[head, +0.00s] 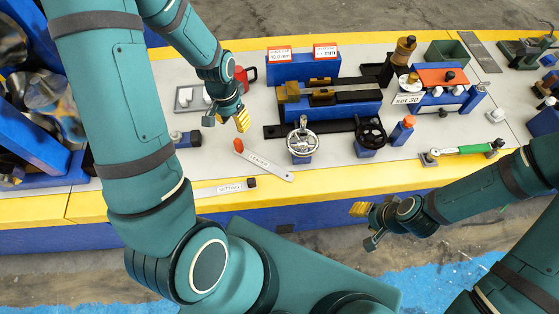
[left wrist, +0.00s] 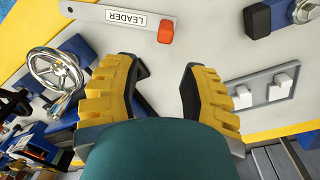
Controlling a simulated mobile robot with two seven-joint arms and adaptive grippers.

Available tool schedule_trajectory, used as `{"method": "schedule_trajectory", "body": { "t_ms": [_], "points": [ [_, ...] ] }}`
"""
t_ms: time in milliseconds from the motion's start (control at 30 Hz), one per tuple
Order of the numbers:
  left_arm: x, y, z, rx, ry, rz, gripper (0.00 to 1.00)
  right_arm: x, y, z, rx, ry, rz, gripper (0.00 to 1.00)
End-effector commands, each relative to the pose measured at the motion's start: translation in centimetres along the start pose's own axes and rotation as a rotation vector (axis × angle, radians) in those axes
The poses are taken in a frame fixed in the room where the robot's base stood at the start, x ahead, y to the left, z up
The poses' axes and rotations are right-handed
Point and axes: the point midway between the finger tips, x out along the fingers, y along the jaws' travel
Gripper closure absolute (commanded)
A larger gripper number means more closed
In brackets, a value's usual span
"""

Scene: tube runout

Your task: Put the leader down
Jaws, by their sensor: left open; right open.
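The leader (head: 268,163) is a flat grey strip with a white LEADER label and a red-orange end. It lies on the grey bench top, left of the silver handwheel. In the left wrist view the leader (left wrist: 105,14) crosses the top, apart from the fingers. My left gripper (head: 242,121) is open above the bench, behind the leader's red-orange end. In the left wrist view the left gripper (left wrist: 160,88) has yellow fingers spread with nothing between them. My right gripper (head: 360,209) is open and empty in front of the bench's yellow front edge.
The silver handwheel (head: 303,140) and a black handwheel (head: 370,132) stand right of the leader. A strip labelled SETTING (head: 220,189) lies near the front edge. A grey tray (head: 190,98) with white pieces and a red mug (head: 245,77) are behind. A green-handled tool (head: 462,150) lies at right.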

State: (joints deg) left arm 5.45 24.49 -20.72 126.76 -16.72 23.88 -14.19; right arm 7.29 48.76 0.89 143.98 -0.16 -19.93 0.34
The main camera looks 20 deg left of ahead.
Motion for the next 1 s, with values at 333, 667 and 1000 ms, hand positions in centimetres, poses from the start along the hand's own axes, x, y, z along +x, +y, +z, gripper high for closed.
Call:
{"method": "schedule_trajectory", "body": {
  "t_ms": [333,667,1000],
  "points": [
    [10.2,17.0,2.2,-0.128,0.086,0.221,0.57,0.0,0.0,0.0,0.0,0.0,0.0,0.53],
    [12.1,22.6,4.7,-0.232,0.115,0.293,0.57,0.0,0.0,0.0,0.0,0.0,0.0,0.53],
    [12.0,22.5,4.6,-0.23,0.116,0.292,0.43,0.0,0.0,0.0,0.0,0.0,0.0,0.53]
  ]
}}
